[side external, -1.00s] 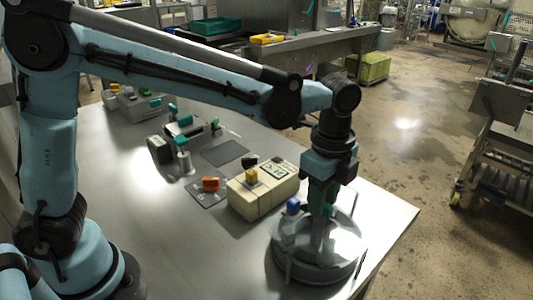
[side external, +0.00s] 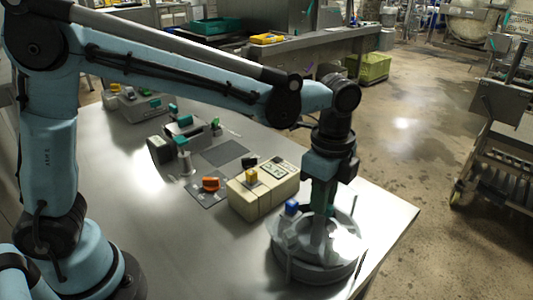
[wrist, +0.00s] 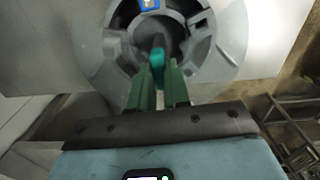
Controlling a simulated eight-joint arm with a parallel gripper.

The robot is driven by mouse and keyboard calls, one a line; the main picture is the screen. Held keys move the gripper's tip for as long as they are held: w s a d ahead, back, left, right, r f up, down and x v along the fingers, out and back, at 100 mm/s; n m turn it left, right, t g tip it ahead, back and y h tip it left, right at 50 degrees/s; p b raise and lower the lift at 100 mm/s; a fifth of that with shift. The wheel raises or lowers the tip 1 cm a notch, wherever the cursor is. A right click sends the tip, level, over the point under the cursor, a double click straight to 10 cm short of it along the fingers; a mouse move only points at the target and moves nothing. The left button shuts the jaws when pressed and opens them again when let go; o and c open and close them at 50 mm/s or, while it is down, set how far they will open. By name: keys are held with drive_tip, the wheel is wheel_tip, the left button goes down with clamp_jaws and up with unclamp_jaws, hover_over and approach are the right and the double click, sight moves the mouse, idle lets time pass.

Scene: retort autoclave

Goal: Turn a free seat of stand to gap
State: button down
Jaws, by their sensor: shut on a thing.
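The stand (side external: 285,258) is a round grey turntable at the near right part of the table, and it also shows in the wrist view (wrist: 95,50). A blue block (side external: 291,208) sits at its rim on the left; the same block shows at the top of the wrist view (wrist: 149,4). My gripper (wrist: 158,84) points down over the stand's middle. Its green fingers are shut on a teal handle (wrist: 157,60) near the stand's centre. The fingers and wrist hide part of the stand in the side view. Notches show around the ring in the wrist view.
A cream box with a yellow knob (side external: 262,190) stands just left of the stand. An orange-handled piece (side external: 210,184) lies on a dark plate. Teal-handled fixtures (side external: 182,125) stand farther back. The table edge is close on the stand's right.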

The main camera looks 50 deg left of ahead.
drive_tip(key=shift+n, duration=6.7)
drive_tip(key=c, duration=1.1)
unclamp_jaws()
wheel_tip(320, 180, up, 12)
drive_tip(key=shift+r, duration=0.1)
